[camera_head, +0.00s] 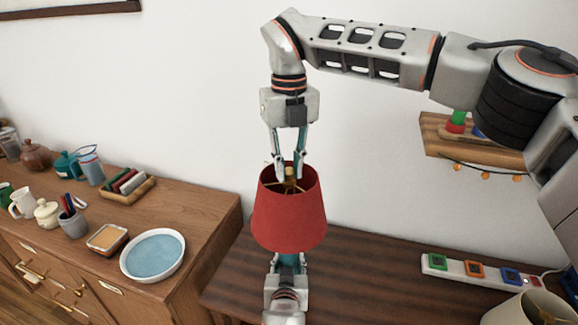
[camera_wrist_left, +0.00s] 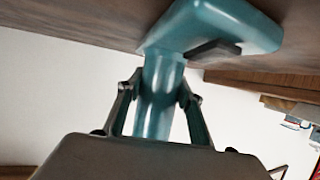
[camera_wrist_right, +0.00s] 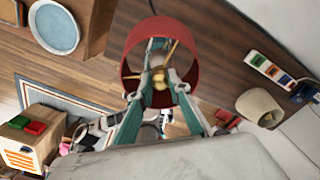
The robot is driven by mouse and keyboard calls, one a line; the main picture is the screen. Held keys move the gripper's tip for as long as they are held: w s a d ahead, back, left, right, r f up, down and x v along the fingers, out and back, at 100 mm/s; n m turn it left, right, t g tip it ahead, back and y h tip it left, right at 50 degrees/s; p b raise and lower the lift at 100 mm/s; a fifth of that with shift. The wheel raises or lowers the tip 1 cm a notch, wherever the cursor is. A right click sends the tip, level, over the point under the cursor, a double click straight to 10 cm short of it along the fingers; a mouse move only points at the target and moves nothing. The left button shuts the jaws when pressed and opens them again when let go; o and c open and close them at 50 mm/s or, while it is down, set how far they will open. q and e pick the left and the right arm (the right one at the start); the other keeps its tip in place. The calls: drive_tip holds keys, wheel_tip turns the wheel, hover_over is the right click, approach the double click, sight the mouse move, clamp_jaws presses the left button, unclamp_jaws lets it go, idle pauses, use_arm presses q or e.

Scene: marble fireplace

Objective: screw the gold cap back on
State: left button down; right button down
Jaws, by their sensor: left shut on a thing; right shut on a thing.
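A lamp with a red shade (camera_head: 289,215) and a teal base (camera_wrist_left: 225,25) stands upright at the centre of the head view. The gold cap (camera_wrist_right: 159,86) is at the centre of the gold spokes in the shade's top opening; the head view shows it partly covered by fingers (camera_head: 290,171). My right gripper (camera_head: 289,176) points down into that opening, its fingertips shut on the gold cap. My left gripper (camera_wrist_left: 160,92) is shut around the lamp's teal stem (camera_wrist_left: 157,110), below the shade. Whether the cap sits on a thread is hidden.
The lamp is over a dark wooden table (camera_head: 370,275). A power strip (camera_head: 480,270) and a pale shade-like object (camera_head: 515,312) are at right. A wall shelf (camera_head: 465,140) is behind my right arm. The left cabinet holds a blue plate (camera_head: 153,254), a tray and pots.

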drive_tip(key=m, duration=1.1)
drive_tip(key=shift+m, duration=0.3)
drive_tip(key=c, duration=1.9)
unclamp_jaws()
drive_tip(key=shift+r, duration=2.25)
drive_tip(key=shift+c, duration=0.4)
